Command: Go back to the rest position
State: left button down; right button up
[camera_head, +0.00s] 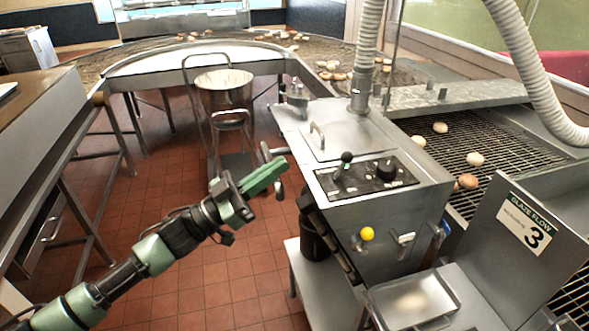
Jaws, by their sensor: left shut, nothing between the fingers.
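My left gripper (265,177) has green fingers and is shut with nothing in it. Its arm reaches in from the lower left, and the gripper hangs over the tiled floor, in the picture just left of the steel glazing machine (385,225). I cannot tell whether the fingertips touch anything, but they appear apart from the machine's panel. My right gripper is not in view.
The machine carries a black lever (345,160), a dark knob (386,169) and a yellow ball knob (367,233). A wire conveyor (500,150) holds several buns at the right. A steel pot (224,90) stands on a trolley behind. The red tiled floor (190,270) is open around my arm.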

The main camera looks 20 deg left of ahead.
pick_arm(q)
jog(key=shift+s+a, duration=0.6)
jog(key=shift+s, duration=0.1)
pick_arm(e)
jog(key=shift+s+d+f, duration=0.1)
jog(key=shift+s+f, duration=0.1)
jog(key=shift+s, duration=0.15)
